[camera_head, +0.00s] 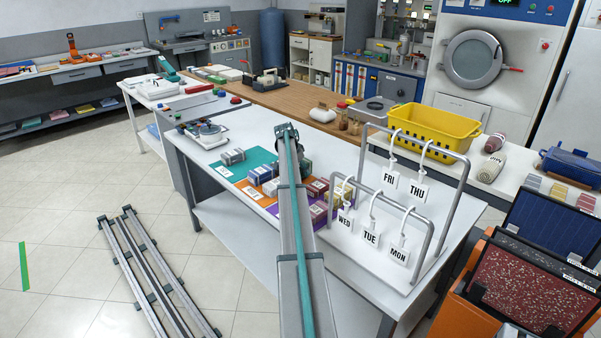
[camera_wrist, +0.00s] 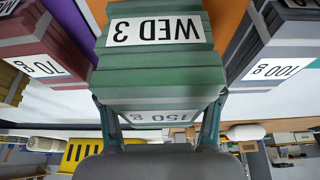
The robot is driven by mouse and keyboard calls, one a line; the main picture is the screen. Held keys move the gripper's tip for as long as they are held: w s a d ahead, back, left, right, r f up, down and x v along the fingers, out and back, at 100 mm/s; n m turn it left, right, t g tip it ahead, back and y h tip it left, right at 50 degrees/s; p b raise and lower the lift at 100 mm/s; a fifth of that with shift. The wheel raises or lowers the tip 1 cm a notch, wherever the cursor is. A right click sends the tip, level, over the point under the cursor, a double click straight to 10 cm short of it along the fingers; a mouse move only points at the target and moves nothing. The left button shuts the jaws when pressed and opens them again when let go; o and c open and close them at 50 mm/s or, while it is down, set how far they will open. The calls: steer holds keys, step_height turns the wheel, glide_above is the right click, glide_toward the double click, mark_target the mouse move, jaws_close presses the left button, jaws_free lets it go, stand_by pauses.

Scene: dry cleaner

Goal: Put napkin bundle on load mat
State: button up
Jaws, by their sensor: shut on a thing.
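The napkin bundle labelled "WED 3" and "150 g" is a green layered block (camera_wrist: 150,70) in the middle of the wrist view. My gripper (camera_wrist: 158,125) is shut on it, one finger on each side. I cannot tell whether it touches the surface below. I cannot tell which one is the load mat.
In the wrist view, a reddish bundle marked "70 g" (camera_wrist: 45,55) and a dark one marked "100 g" (camera_wrist: 275,50) flank the held bundle. A metal rack with day tags (camera_head: 370,238) stands right of the mats. A balance (camera_head: 205,130) stands left. A yellow basket (camera_head: 432,128) is behind.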

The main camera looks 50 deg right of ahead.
steer(key=shift+f, duration=0.75)
steer(key=shift+f, duration=0.2)
steer(key=o, duration=1.4)
steer(key=shift+r, duration=0.1)
steer(key=b+v, duration=0.1)
steer(key=v, duration=1.1)
steer(key=shift+r+b, duration=0.1)
steer(key=shift+b, duration=0.25)
steer(key=shift+r, duration=0.1)
